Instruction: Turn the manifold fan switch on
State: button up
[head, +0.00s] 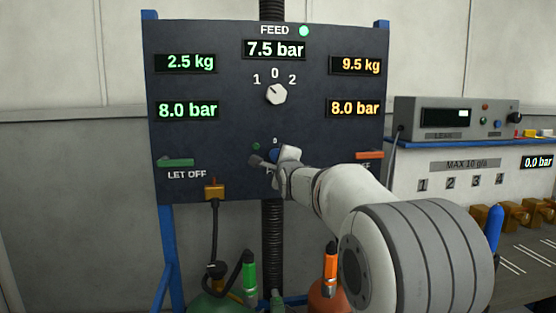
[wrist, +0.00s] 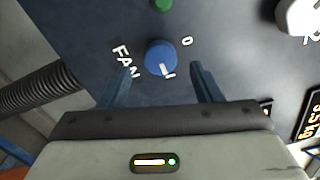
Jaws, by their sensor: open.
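The fan switch is a round blue knob (wrist: 160,56) on the dark panel, with the label FAN beside it and the marks 0 and 1 around it. A white mark on the knob appears to point at the 1. My gripper (wrist: 162,70) is open, with one finger on each side of the knob and visible gaps. I cannot tell whether the fingertips reach around it. In the head view my gripper (head: 264,161) is at the panel's lower middle and hides most of the knob (head: 274,155). A green lamp (wrist: 162,4) beside the knob looks dull.
Above is a white FEED selector (head: 276,94), with a bright green lamp (head: 305,31). A green LET OFF handle (head: 176,162) is left and an orange handle (head: 369,155) right. A grey instrument (head: 450,118) stands on the right bench. Cylinders with green and orange tops stand below.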

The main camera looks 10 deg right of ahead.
jog(key=shift+s, duration=2.15)
jog(key=s+f+n+g+p, duration=0.3)
jog(key=s+n+g+p, duration=0.2)
jog(key=s, duration=0.8)
jog(key=s+f+n+g+p, duration=0.4)
jog(key=s+n+p, duration=0.3)
jog(key=s, duration=0.7)
jog(key=s+f+n+g+p, duration=0.3)
jog(key=s+n+g+p, duration=0.3)
jog(key=s+n, duration=0.3)
jog(key=s, duration=0.4)
jog(key=shift+s+f, duration=0.2)
jog(key=shift+s, duration=0.2)
jog(key=shift+c, duration=0.6)
